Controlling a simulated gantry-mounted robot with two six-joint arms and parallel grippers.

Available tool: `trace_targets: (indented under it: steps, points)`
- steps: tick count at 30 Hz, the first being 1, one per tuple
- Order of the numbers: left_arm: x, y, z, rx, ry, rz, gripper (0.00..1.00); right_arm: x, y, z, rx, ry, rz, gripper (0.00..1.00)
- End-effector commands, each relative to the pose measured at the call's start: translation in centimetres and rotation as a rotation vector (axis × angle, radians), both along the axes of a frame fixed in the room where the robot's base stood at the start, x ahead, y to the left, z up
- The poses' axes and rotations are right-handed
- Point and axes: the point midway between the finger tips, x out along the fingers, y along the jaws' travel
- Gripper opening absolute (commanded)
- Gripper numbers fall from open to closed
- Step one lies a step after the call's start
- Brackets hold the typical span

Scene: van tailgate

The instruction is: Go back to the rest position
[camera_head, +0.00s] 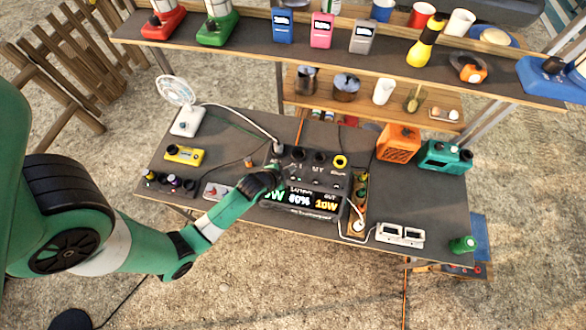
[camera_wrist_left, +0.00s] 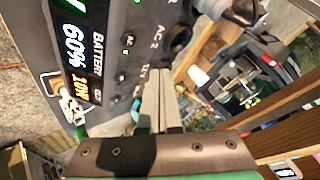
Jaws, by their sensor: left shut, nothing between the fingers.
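My left arm comes in from the left in the head view and reaches over the front of the bench. My left gripper (camera_head: 278,172) is at the black power station (camera_head: 318,200), close to its upper front panel. In the left wrist view the fingers of the left gripper (camera_wrist_left: 158,84) are together with nothing between them. They are near the panel's AC and 12V sockets; I cannot tell whether they touch it. The power station also shows in the wrist view (camera_wrist_left: 113,50), its lit display reading 60% battery and 10W. My right gripper is not in view.
A white fan (camera_head: 186,120) and a yellow device (camera_head: 185,154) stand on the bench's left. An orange box (camera_head: 398,142), a teal device (camera_head: 444,157) and a white double socket (camera_head: 400,235) are on the right. A loaded shelf (camera_head: 300,55) spans the back. Cables run around the power station.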

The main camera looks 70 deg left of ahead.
Motion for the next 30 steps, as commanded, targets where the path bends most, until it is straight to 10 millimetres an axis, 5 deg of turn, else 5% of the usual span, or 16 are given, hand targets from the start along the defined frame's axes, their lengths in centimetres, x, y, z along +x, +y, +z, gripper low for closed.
trace_targets:
  steps: [3,22,26,30]
  points:
    - [0.0,0.0,1.4,0.000,0.000,0.000,0.00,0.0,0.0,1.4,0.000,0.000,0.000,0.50]
    - [0.5,-0.5,1.7,0.002,-0.003,-0.016,0.00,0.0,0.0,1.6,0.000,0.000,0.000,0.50]
    - [4.5,-1.0,5.4,0.031,-0.067,-0.070,0.00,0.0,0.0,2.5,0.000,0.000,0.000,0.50]
    - [11.6,-2.1,14.1,0.092,-0.228,-0.148,0.00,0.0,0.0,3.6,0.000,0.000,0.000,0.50]
